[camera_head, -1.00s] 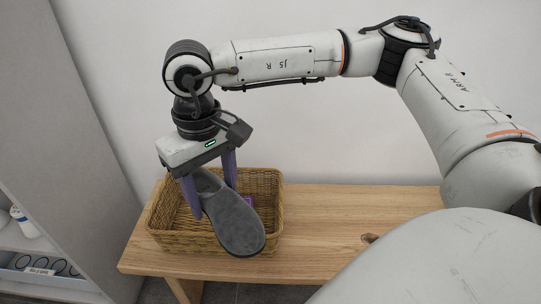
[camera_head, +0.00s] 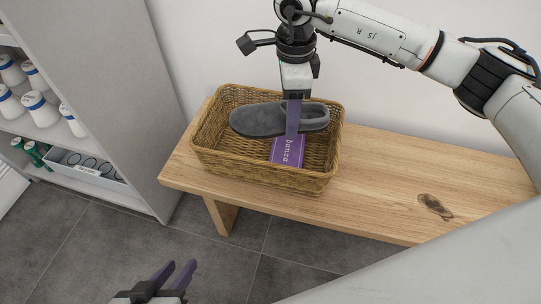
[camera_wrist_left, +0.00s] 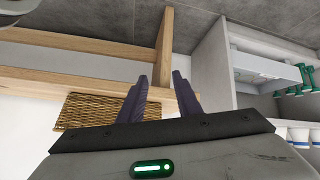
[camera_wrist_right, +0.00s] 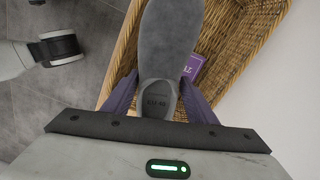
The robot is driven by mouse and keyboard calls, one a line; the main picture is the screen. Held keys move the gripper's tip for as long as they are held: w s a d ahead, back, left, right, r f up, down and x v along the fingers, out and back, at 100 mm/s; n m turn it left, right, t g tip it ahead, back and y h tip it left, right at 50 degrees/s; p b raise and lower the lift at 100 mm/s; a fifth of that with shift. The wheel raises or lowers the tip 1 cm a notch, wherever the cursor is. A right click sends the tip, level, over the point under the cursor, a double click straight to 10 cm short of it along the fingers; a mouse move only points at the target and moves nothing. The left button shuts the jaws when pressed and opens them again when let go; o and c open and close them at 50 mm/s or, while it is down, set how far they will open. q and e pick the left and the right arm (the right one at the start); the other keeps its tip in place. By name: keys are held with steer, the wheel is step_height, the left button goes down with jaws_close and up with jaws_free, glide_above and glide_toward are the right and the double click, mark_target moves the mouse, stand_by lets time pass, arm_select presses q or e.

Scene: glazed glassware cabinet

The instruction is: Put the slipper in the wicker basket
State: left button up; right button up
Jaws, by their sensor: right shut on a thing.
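The grey slipper (camera_head: 265,120) is held level over the wicker basket (camera_head: 210,165) by my right gripper (camera_head: 292,130). Its fingers are shut on the slipper near the heel end. I cannot tell whether the slipper touches the basket's rim. My left gripper (camera_head: 168,275) is low at the front, well away from the basket; its fingers stand apart and empty, as the left wrist view (camera_wrist_left: 158,92) also shows.
A purple box (camera_head: 288,151) lies in the basket under the slipper. The basket stands on a wooden bench (camera_head: 380,190), clear to its right except for a dark knot. A shelf unit (camera_head: 110,100) with white bottles (camera_head: 40,106) and a bin stands at left.

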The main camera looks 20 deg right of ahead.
step_height(320, 180, down, 2)
steer(key=m, duration=0.2)
steer(key=shift+w+d+m, duration=0.1)
steer(key=shift+w+m, duration=0.05)
steer(key=shift+m, duration=0.25)
steer(key=b, duration=0.2)
glide_toward(287, 158)
steer(key=shift+m, duration=0.3)
step_height(287, 158, down, 5)
steer(key=shift+r+b, duration=0.1)
steer(key=shift+b, duration=0.55)
arm_select(q)
steer(key=shift+w+d+f+m+g+h, duration=0.15)
steer(key=shift+d+f+m+g, duration=0.1)
steer(key=shift+d+f, duration=0.2)
steer(key=shift+w+d+f+m+g+h, duration=0.15)
steer(key=shift+d+f+m+g, duration=0.15)
steer(key=shift+d, duration=0.2)
arm_select(e)
steer(key=shift+f, duration=0.2)
arm_select(q)
steer(key=shift+s+f, duration=0.1)
